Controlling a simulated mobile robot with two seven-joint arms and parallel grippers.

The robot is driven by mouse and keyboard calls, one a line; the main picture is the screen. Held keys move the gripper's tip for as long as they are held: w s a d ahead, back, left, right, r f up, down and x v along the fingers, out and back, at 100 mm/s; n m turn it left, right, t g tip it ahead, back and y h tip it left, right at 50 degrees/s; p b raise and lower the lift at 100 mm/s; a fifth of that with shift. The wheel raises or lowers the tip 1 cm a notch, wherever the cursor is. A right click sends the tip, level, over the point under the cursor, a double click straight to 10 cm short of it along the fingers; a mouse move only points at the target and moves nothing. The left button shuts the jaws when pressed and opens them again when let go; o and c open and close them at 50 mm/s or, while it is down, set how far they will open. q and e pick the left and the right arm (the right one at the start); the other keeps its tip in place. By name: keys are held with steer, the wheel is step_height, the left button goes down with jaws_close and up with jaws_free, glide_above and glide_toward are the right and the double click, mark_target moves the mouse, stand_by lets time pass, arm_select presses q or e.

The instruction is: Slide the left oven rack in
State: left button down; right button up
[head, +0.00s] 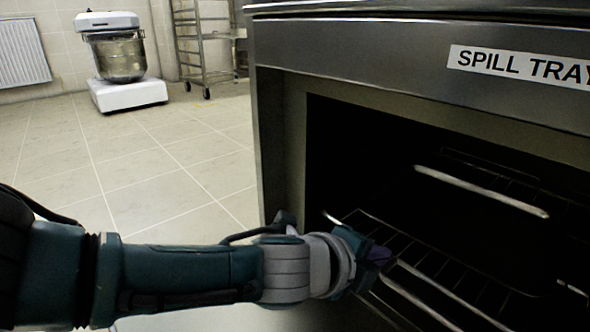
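The wire oven rack (432,262) shows inside the dark opening of the oven (278,135), at the lower right of the head view. Its front bars run down to the right past my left gripper. My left arm comes in from the left, and my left gripper (385,262) is at the rack's left front part, in front of the opening. It looks very near or touching the rack; I cannot tell which. Its fingers are dark and partly hidden, so their opening is unclear. My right gripper is not in view.
A steel panel with a "SPILL TRAY" label (520,66) lies above the opening. A light bar (480,190) crosses the dark interior. The tiled floor (150,165) at left is clear. A mixer (117,58) and a wheeled rack (203,45) stand at the back.

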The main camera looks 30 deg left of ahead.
arm_select(q)
steer(key=shift+w+d, duration=0.2)
steer(key=shift+w, duration=0.35)
steer(key=shift+w+d, duration=0.2)
steer(key=shift+w, duration=0.3)
steer(key=shift+s+b, duration=0.1)
steer(key=shift+b, duration=0.2)
steer(key=shift+a, duration=0.1)
